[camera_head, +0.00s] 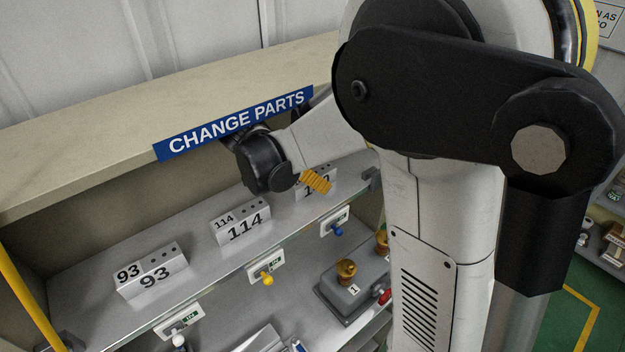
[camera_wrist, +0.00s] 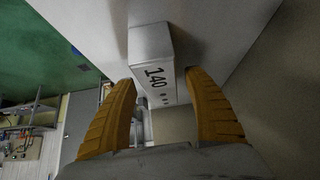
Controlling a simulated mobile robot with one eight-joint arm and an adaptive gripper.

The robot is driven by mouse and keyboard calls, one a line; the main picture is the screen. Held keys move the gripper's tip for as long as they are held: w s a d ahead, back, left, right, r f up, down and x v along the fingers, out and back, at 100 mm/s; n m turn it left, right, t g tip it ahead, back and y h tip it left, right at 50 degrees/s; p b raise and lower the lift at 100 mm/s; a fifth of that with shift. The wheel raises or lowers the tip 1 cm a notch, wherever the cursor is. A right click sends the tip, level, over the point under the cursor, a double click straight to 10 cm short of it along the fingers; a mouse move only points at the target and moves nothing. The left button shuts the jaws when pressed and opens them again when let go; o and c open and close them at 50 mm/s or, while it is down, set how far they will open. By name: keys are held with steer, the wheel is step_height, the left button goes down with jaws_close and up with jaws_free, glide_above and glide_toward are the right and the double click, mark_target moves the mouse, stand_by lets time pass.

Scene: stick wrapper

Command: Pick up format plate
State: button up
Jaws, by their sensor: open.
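Three grey metal format plates stand in a row on the shelf. They are the 93 plate (camera_head: 152,272), the 114 plate (camera_head: 241,223) and the 140 plate (camera_head: 325,178). The 140 plate is partly hidden behind my gripper's orange finger in the head view. My gripper (camera_head: 316,181) is at the 140 plate, at the right end of the row. In the wrist view, my gripper (camera_wrist: 160,80) has its two orange fingers apart. The 140 plate (camera_wrist: 151,45) shows ahead, with its near end between the fingertips. I cannot tell whether either finger touches it.
The shelf (camera_head: 85,307) has a beige top board (camera_head: 90,150) above it, with a blue CHANGE PARTS sign (camera_head: 235,124) on its edge. My wrist is close under that edge. Below is a grey block (camera_head: 350,292) with brass knobs. A yellow post (camera_head: 28,300) stands at left.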

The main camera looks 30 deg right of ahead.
steer(key=shift+w+f, duration=0.1)
steer(key=shift+f, duration=0.15)
jaws_close()
steer(key=shift+r, duration=0.1)
